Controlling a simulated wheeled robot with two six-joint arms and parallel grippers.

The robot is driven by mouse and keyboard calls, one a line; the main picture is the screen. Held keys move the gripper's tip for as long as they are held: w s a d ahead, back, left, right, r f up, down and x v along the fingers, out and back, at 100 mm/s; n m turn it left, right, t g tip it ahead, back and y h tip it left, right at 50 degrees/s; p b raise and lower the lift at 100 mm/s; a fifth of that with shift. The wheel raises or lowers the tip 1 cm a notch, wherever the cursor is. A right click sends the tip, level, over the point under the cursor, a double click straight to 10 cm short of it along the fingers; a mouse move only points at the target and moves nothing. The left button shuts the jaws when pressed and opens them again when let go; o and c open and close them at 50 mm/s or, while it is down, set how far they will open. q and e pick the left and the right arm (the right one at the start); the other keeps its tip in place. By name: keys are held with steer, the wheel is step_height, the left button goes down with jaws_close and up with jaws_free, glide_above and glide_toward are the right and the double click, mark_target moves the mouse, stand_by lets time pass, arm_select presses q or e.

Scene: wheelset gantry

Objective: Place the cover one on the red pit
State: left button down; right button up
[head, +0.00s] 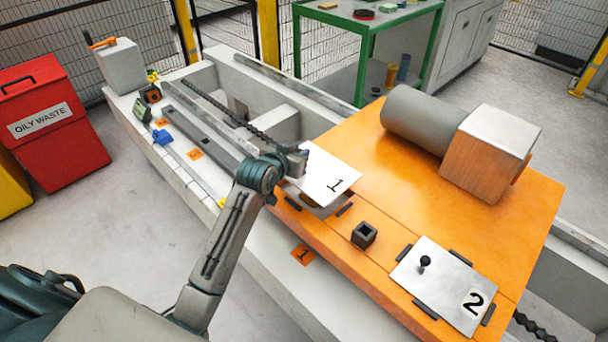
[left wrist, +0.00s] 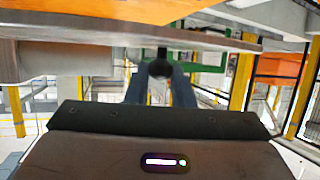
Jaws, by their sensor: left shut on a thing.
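Cover one is a silver-white plate marked 1 (head: 328,178). In the head view it hangs over the near left part of the orange deck. My left gripper (head: 299,163) is shut on its knob, at the plate's far left side. In the left wrist view the plate's edge (left wrist: 215,37) crosses the top, with the dark knob (left wrist: 161,70) between the fingers. Below the plate, a brownish opening (head: 318,211) with black guide strips shows partly. The plate hides most of it, so I cannot tell its colour. My right gripper is out of view.
Cover two (head: 451,285), with a black knob, lies among black strips at the deck's near right. A small black square socket (head: 364,235) stands between the covers. A grey cylinder (head: 418,119) and a block (head: 490,150) occupy the back of the orange deck (head: 400,185).

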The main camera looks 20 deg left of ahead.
arm_select(q)
steer(key=shift+f, duration=3.1)
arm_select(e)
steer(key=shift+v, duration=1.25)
arm_select(q)
steer(key=shift+f, duration=0.1)
steer(key=c, duration=1.3)
jaws_free()
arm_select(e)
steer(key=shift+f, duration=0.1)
arm_select(q)
steer(key=shift+o, duration=0.2)
